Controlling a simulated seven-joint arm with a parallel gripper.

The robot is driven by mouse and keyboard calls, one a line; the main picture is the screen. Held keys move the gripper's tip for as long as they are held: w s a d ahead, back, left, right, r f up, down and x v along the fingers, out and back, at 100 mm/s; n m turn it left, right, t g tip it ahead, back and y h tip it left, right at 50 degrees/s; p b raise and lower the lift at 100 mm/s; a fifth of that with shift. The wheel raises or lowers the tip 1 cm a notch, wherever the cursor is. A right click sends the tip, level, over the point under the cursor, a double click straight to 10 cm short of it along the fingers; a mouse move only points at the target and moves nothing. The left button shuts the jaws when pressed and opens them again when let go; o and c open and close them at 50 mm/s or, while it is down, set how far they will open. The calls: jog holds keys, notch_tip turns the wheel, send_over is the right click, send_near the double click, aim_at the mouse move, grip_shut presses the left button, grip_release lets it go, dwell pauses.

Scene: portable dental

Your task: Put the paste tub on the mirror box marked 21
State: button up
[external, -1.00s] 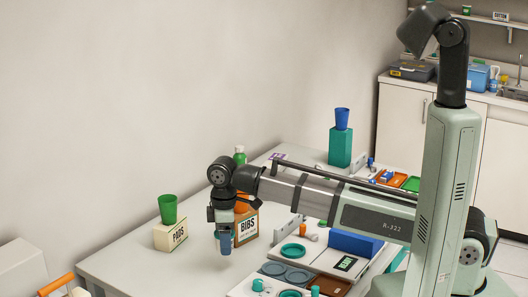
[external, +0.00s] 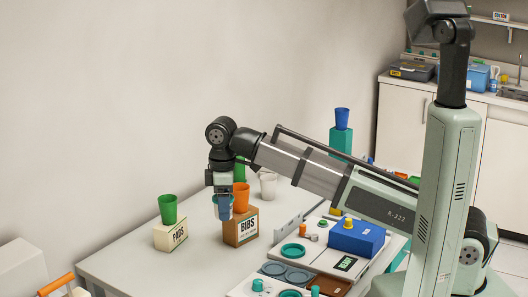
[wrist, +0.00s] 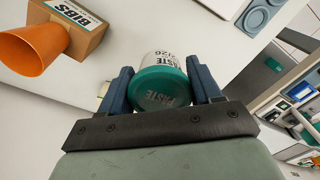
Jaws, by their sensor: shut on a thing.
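The paste tub (wrist: 160,88) has a white body and a teal lid marked PASTE. In the wrist view it sits between the two blue fingers of my gripper (wrist: 162,92), which is shut on it. In the external view my gripper (external: 222,210) points down and holds the tub above the table, beside the BIBS box; the fingers mostly hide the tub there. I cannot make out a box marked 21 in either view.
The BIBS box (external: 241,230) bears an orange cup (external: 241,196). The PADS box (external: 171,236) bears a green cup (external: 168,209). A white cup (external: 268,186) stands behind. A blue box (external: 357,237) is at the right. The table front left is clear.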

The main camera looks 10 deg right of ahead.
jog(key=r, duration=0.2)
jog(key=w+r, duration=0.1)
jog(key=shift+w+a+r, duration=0.1)
jog(key=shift+w+r, duration=0.05)
jog(key=shift+r, duration=0.25)
jog(key=w+d, duration=0.3)
jog(key=w, duration=1.3)
jog(key=w+d, duration=0.3)
jog(key=w, duration=1.3)
jog(key=w+d, duration=1.1)
jog(key=w, duration=0.4)
jog(key=w+d, duration=1.1)
jog(key=w, duration=0.3)
jog(key=shift+m, duration=0.4)
jog(key=shift+d+f, duration=0.15)
jog(key=shift+f, duration=3.7)
jog(key=shift+d+f, duration=0.1)
jog(key=shift+f, duration=3.7)
jog(key=shift+f, duration=0.15)
